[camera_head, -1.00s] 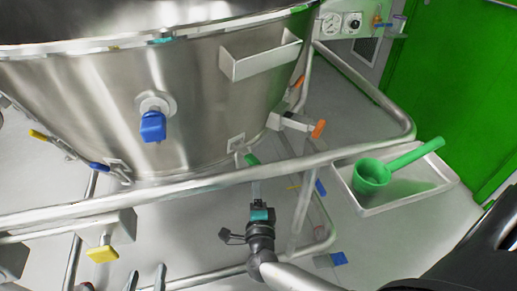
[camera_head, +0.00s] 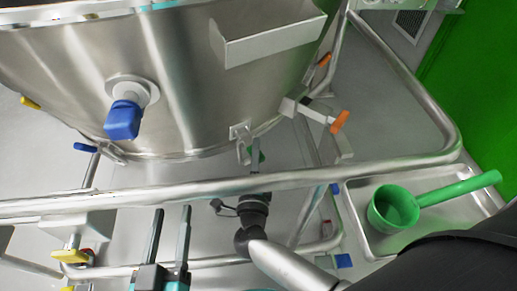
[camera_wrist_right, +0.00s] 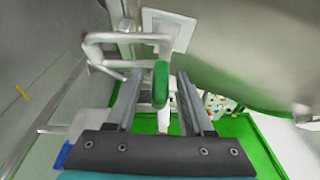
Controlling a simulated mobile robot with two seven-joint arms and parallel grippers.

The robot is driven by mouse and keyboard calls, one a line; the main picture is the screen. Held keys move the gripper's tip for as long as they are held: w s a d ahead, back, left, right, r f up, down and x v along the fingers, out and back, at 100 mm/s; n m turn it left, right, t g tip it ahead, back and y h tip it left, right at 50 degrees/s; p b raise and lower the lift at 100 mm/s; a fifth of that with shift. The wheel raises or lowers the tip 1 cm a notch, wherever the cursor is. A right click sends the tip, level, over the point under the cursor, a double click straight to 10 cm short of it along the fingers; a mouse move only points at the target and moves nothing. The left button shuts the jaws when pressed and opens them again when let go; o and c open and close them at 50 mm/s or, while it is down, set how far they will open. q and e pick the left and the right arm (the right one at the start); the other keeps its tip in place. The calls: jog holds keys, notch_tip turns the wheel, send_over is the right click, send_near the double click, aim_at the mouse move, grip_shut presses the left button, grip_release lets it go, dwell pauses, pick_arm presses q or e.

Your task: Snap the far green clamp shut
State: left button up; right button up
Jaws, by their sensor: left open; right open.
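A steel rail (camera_head: 400,167) runs across in front of the vessel (camera_head: 200,80). A green scoop (camera_head: 396,207) lies in a tray (camera_head: 355,225) at right.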

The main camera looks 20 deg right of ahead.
grip_shut()
dwell(0.4)
dwell(1.0)
